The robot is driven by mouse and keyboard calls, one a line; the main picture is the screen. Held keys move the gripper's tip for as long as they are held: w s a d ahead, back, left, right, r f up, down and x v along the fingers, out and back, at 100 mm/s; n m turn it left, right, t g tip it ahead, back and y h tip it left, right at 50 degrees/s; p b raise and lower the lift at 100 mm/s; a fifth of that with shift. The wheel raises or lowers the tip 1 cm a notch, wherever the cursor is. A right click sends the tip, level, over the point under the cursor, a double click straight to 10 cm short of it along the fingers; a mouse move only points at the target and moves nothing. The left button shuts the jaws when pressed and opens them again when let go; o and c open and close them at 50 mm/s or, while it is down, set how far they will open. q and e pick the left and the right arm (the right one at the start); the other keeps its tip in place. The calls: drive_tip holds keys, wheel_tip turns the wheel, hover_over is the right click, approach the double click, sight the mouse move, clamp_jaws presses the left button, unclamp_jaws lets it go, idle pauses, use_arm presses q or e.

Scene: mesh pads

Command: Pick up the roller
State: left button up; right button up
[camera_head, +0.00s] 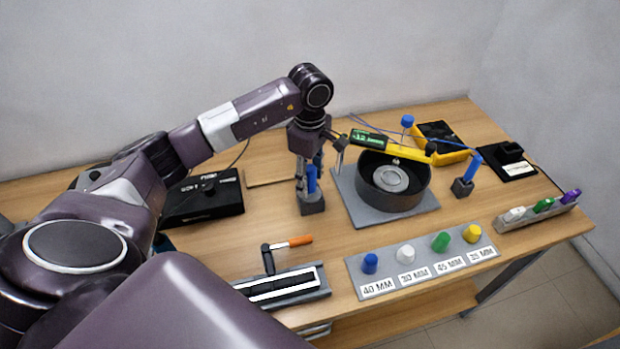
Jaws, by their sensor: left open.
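What looks like the roller (289,243), with an orange handle and a dark angled frame, is at the front left of the table. Its lower end is at a grey tray (318,293) with black and white strips; I cannot tell whether it rests in the tray or stands behind it. My left gripper (320,168) is open, behind and above the roller and well apart from it. Its fingers point down near a blue-handled tool in a dark block (312,204), partly overlapping it in the picture. I cannot tell if they touch. My right gripper is not in view.
A round dark pan (405,197) stands on a grey plate right of the gripper, with a yellow device (398,151) over it. Several coloured knobs sit on a labelled grey strip (353,268) in front. A black box (203,204) is at left. Bare wood lies around the roller's handle.

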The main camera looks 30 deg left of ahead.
use_arm(q)
wheel_tip(320, 180, down, 2)
clamp_jaws()
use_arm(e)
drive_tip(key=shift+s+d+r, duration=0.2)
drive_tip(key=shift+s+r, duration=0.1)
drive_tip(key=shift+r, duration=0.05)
use_arm(q)
drive_tip(key=shift+r, duration=0.15)
